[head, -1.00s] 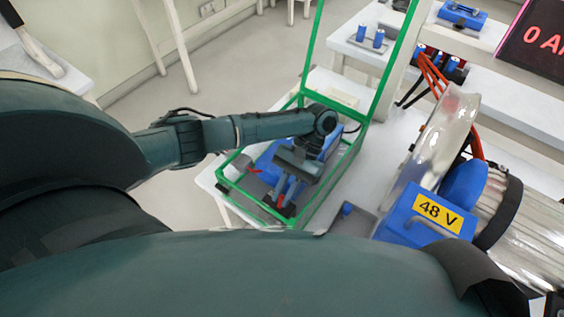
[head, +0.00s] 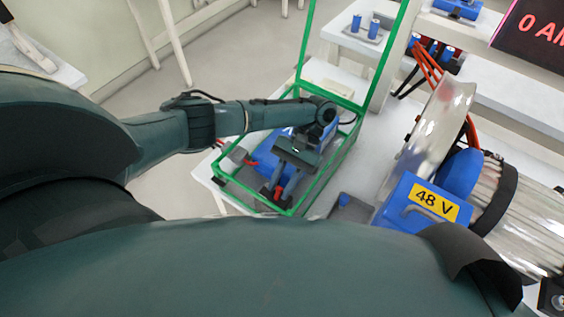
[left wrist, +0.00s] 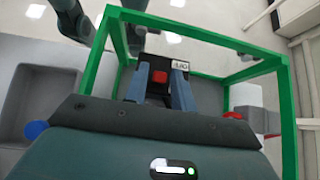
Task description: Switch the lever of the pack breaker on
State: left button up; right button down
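The red lever (head: 278,193) of the breaker is low at the front of the green frame in the head view. In the left wrist view the red lever (left wrist: 159,76) stands against a dark breaker body (left wrist: 152,65) with a small, partly hidden label beside it. My left gripper (head: 279,192) reaches down into the frame. Its two blue-grey fingers (left wrist: 160,80) stand apart, one on each side of the lever, apparently with narrow gaps. Much of the breaker is hidden behind the gripper in the head view. My right gripper is not in view.
Green frame bars (head: 322,187) surround my left gripper closely. A blue 48 V box (head: 405,208) and a shiny cylinder (head: 440,125) stand to the right.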

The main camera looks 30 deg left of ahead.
pick_arm(q)
jog(key=shift+o, duration=1)
jog(key=v, duration=1)
jog(key=shift+w, duration=0.1)
jog(key=shift+w+d+r+b, duration=0.1)
jog(key=shift+w+r+b, duration=0.2)
jog(key=shift+b, duration=0.3)
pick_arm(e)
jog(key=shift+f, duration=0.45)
pick_arm(q)
jog(key=shift+w+r+b, duration=0.35)
jog(key=shift+w+b, duration=0.2)
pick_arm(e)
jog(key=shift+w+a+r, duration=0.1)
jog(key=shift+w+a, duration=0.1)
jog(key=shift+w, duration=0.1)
pick_arm(q)
jog(key=shift+w+r, duration=0.25)
jog(key=shift+r, duration=0.1)
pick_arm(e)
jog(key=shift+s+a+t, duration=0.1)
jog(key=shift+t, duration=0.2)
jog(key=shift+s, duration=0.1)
